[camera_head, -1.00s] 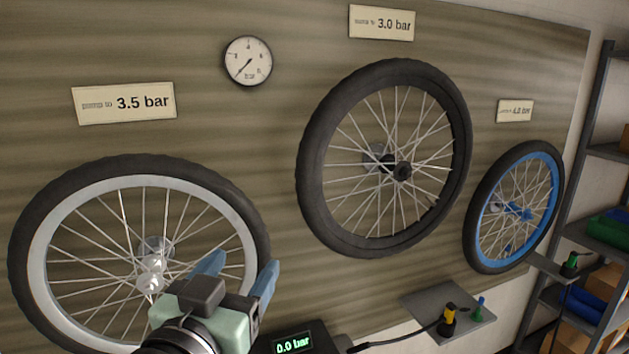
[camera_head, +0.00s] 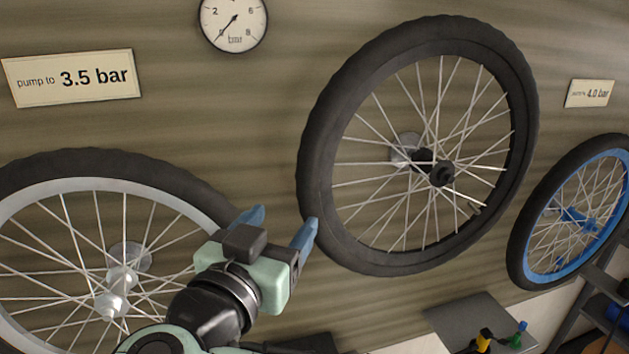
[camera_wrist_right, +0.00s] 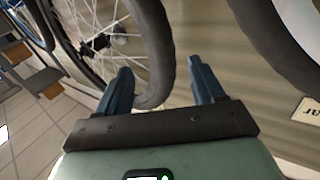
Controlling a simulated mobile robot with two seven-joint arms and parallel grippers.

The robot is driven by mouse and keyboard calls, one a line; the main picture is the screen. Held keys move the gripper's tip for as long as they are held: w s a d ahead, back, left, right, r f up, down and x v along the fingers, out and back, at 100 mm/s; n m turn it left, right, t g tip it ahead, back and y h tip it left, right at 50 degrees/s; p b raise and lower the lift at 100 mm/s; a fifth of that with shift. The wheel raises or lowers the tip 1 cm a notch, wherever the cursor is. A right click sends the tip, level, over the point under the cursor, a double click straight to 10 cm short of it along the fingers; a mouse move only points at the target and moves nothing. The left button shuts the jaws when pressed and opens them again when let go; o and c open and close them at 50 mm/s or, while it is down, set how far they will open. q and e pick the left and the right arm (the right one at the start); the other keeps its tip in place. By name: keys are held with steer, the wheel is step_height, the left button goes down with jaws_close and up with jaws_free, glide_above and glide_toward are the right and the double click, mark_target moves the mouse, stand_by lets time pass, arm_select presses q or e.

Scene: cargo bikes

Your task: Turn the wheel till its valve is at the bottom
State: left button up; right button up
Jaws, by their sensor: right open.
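The middle wheel (camera_head: 332,90), with a black tyre, black rim and thin spokes, hangs on the wooden wall. A small stub (camera_head: 476,210) at the lower right of its inner rim may be the valve; it is too small to be sure. My right gripper (camera_head: 282,225) is open and empty, just left of this wheel's lower left tyre. In the right wrist view the tyre (camera_wrist_right: 160,45) shows between the two open fingers (camera_wrist_right: 160,82); I cannot tell whether they reach around it. My left gripper is not in view.
A silver-rimmed wheel (camera_head: 150,172) hangs at the left and a blue-rimmed wheel (camera_head: 522,245) at the right. A gauge (camera_head: 234,22) and a 3.5 bar sign (camera_head: 72,77) are on the wall. A grey shelf (camera_head: 465,318) with pump heads juts out below.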

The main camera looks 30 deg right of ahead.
mark_target(307, 191)
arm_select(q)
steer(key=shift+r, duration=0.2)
arm_select(e)
steer(key=x, duration=1.2)
steer(key=shift+w+d, duration=0.15)
steer(key=shift+d, duration=0.05)
